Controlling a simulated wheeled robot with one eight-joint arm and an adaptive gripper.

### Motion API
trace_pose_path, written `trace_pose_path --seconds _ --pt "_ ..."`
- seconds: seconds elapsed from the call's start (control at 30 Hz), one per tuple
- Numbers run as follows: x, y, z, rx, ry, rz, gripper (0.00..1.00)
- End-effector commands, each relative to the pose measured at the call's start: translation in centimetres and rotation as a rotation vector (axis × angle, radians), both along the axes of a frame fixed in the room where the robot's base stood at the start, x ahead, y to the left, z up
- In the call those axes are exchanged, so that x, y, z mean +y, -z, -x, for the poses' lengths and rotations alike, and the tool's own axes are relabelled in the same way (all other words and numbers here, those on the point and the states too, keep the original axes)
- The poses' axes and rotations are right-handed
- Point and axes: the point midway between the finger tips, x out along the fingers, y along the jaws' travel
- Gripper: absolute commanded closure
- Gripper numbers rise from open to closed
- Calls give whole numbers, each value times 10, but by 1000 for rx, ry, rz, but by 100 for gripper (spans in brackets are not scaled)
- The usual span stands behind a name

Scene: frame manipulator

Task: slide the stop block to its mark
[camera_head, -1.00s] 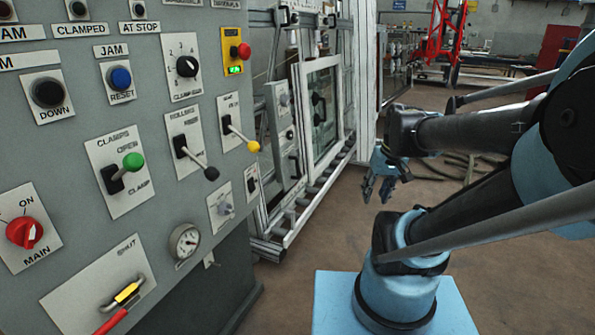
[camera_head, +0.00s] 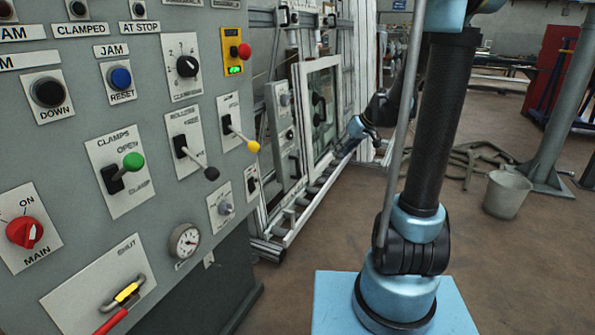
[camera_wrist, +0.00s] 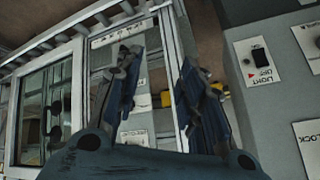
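My gripper (camera_head: 346,145) is beside the lower roller rail (camera_head: 312,197) of the white frame machine in the head view, fingers angled down and left. In the wrist view, the dark blue fingers of my gripper (camera_wrist: 158,92) are spread apart with a clear gap and hold nothing.
A grey control panel (camera_head: 150,215) with knobs and levers stands at the left. A window frame (camera_head: 320,105) stands above the rail; its glass (camera_wrist: 32,115) shows in the wrist view. A bucket (camera_head: 506,194) and a post stand at the right.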

Motion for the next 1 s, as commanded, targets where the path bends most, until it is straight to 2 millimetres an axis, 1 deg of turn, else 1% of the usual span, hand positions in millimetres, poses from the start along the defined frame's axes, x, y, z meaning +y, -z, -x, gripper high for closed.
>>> trace_pose_path --seconds 0.03,0.1,0.27,0.47,0.7,0.87,1.0 --pt "3 4 -15 -16 -15 -12 64" --pt "8 9 -34 -42 -39 -29 64" --pt "19 23 -76 -104 -89 -69 64" --pt "31 47 -124 -186 -146 -114 64" --pt "44 85 -177 -290 -203 -165 64" --pt "51 115 -206 -362 -236 -195 64" --pt "56 143 -229 -426 -261 -220 64"
